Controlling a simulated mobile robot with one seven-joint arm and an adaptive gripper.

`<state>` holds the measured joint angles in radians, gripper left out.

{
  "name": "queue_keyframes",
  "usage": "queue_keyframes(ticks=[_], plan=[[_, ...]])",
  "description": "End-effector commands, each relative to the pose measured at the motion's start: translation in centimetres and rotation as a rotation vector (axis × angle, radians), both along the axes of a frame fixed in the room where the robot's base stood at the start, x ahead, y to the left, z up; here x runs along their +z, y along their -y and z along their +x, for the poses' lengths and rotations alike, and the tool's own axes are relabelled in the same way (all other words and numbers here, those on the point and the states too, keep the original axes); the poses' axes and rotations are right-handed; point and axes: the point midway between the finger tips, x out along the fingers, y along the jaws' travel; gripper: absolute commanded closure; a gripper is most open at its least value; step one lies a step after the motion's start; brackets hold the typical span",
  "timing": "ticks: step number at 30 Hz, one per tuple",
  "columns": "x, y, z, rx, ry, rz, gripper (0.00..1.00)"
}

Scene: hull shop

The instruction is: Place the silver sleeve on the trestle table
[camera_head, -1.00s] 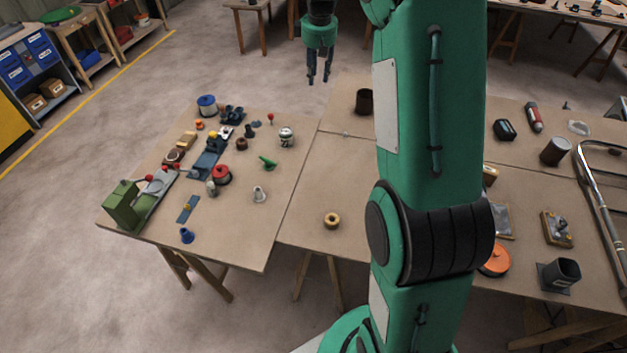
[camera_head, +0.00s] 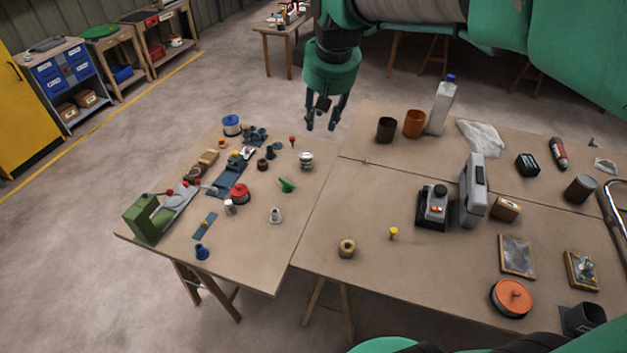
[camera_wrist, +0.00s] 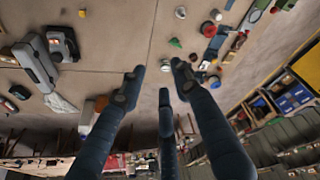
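A small silver flanged sleeve (camera_head: 275,215) stands upright on the left table (camera_head: 250,262), near its right side; it also shows in the wrist view (camera_wrist: 181,12). A second small grey cylinder (camera_head: 229,207) stands beside a red-topped can, so which one is the named sleeve is not certain. The larger table (camera_head: 420,280) on the right also stands on trestle legs, its edge against the left table. My gripper (camera_head: 321,126) is in the air, around the far edges of the tables, well apart from the sleeve. Its fingers (camera_wrist: 158,72) are spread with nothing between them.
The left table holds a green funnel (camera_head: 287,185), a blue sleeve (camera_head: 201,252) and a green machine (camera_head: 150,217). On the right table are a wooden ring (camera_head: 347,248), a yellow pin (camera_head: 393,233) and a grey case (camera_head: 472,190). The right table's near-left area is mostly bare.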

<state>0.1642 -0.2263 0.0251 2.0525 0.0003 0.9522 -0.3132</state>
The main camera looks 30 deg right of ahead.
Motion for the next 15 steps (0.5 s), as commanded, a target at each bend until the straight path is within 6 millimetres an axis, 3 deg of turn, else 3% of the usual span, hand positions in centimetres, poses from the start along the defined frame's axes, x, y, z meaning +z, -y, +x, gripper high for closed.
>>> queue_keyframes(ticks=[7,15], plan=[[0.3,-3.4,-6.7,-0.034,0.053,0.025,0.68],[-1.0,-6.1,-13.7,-0.072,0.102,0.059,0.68]])
